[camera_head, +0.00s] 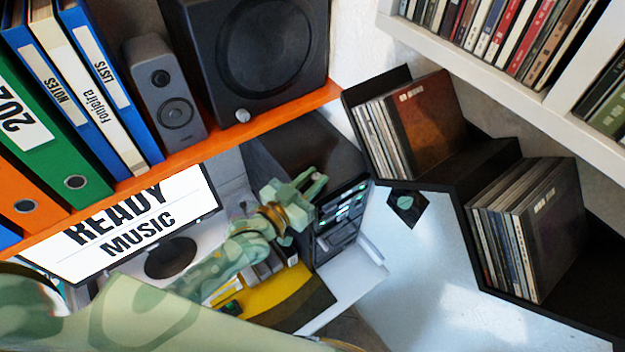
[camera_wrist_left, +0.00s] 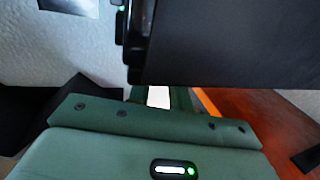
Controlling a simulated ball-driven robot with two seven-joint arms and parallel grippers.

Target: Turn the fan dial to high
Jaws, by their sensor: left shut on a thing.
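A black computer case (camera_head: 305,150) stands under the orange shelf, its front panel (camera_head: 342,212) carrying slots and small green lights. My left gripper (camera_head: 312,187) is at the upper left edge of that panel. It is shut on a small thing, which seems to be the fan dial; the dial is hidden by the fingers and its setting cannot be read. In the left wrist view the green fingers (camera_wrist_left: 165,97) are close to the dark case (camera_wrist_left: 225,45). A small white patch shows between them. My right gripper is not in view.
An orange shelf (camera_head: 230,112) with binders and speakers (camera_head: 165,100) runs above the arm. A monitor (camera_head: 140,225) stands left of the case. A black zigzag shelf (camera_head: 470,170) with records is at right. White wall lies below it.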

